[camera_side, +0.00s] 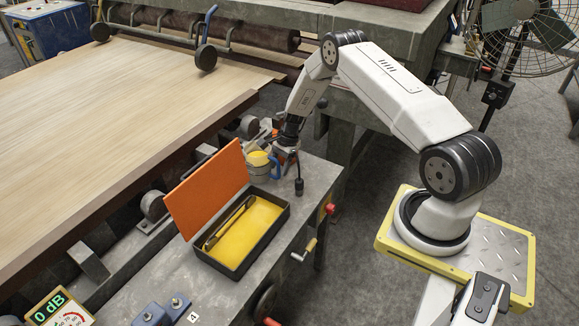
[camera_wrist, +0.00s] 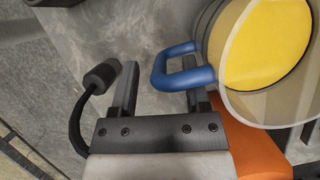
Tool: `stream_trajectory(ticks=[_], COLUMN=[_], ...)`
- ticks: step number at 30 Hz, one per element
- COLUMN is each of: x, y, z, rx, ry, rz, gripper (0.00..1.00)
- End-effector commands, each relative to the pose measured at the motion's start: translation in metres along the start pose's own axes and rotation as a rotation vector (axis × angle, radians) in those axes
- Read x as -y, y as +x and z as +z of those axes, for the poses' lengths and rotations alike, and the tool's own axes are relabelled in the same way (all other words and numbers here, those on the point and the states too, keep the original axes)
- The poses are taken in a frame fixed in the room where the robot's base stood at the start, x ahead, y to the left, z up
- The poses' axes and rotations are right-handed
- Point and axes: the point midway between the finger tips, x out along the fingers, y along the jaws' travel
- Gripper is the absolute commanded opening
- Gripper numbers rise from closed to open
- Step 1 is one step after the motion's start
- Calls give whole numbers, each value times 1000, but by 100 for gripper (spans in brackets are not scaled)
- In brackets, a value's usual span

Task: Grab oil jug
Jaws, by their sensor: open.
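The oil jug (camera_side: 257,172) stands at the back of the grey bench, a pale, see-through vessel with yellow contents and a blue handle (camera_side: 275,168). In the wrist view the jug (camera_wrist: 265,60) fills the upper right, and its blue handle (camera_wrist: 160,72) reaches left into the space between my two fingers. My gripper (camera_wrist: 162,80) is open, one finger left of the handle. The handle covers the tip of the right finger, and I cannot tell whether they touch. In the side view my gripper (camera_side: 287,155) is just right of the jug.
A black case (camera_side: 233,272) with a yellow inside and a raised orange lid (camera_side: 207,188) lies in front of the jug. The lid also shows in the wrist view (camera_wrist: 258,150). Large veneer sheets (camera_side: 100,120) lie to the left. The bench right of the case is mostly clear.

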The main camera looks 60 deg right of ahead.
Motion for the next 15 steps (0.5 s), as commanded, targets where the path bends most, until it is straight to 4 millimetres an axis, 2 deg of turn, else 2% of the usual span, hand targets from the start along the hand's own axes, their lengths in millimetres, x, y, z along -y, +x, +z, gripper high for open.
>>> stream_trajectory(ticks=[6, 15], x=[0, 0], y=[15, 15], z=[0, 0], rx=[0, 0], ry=[0, 0], rz=[-1, -2], gripper=[60, 60])
